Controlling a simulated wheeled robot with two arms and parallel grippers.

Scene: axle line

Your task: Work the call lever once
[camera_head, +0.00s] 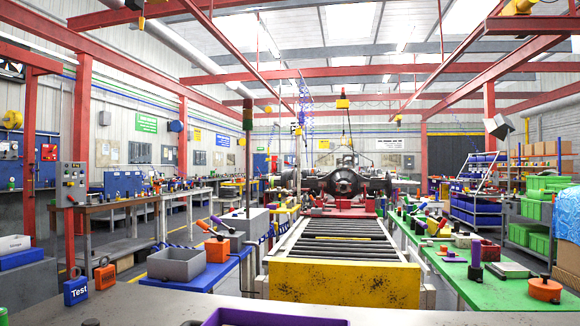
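No part is labelled as the call lever, so I cannot tell for sure which one it is. A smaller orange piece with a black loop (104,275) stands at the lower left. Neither of my grippers shows in the view.
A yellow-fronted roller conveyor (345,285) runs down the middle toward an axle (345,182). A grey bin (177,264) is on the blue bench. A green bench (480,289) with several tools lies right. A blue "Test" block (76,291) and purple tray (275,317) are near.

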